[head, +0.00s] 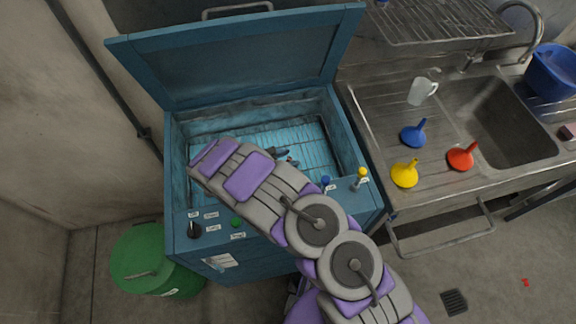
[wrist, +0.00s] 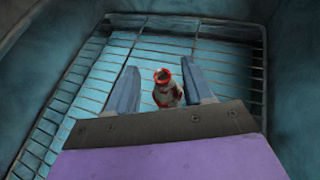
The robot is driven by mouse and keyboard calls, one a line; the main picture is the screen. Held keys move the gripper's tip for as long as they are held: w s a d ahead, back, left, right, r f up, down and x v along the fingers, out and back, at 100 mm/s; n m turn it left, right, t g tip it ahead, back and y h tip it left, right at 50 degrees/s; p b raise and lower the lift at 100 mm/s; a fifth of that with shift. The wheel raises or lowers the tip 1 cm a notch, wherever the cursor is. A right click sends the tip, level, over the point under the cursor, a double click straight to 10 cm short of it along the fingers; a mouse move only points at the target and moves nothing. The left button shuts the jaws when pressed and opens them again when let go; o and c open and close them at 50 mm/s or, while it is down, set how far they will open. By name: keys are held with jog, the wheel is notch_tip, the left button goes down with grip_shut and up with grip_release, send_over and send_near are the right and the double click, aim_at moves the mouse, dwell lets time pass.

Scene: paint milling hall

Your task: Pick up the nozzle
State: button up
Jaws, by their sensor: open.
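The nozzle, a small grey-white piece with a red ring at its end and red stains, shows in the wrist view (wrist: 168,92) over the wire rack (wrist: 225,75). It appears between the two blue-grey fingers of my gripper (wrist: 160,66), which are apart with a gap on each side of it. The nozzle's lower part is hidden behind my wrist plate. In the head view my gripper (head: 284,152) is inside the open blue cabinet (head: 258,245), and a small reddish bit of the nozzle (head: 292,161) shows beside it.
The cabinet's walls surround my gripper, and its lid (head: 240,60) stands raised behind. Knobs line its front edge. A steel sink counter (head: 375,110) at right holds blue (head: 413,135), yellow (head: 405,174) and red (head: 462,157) funnels and a clear jug (head: 421,92). A green drum (head: 150,265) stands at left.

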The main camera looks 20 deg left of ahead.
jog(key=shift+x, duration=1.35)
jog(key=shift+s+d+r, duration=0.1)
jog(key=shift+d, duration=0.05)
jog(key=shift+c, duration=0.5)
grip_shut()
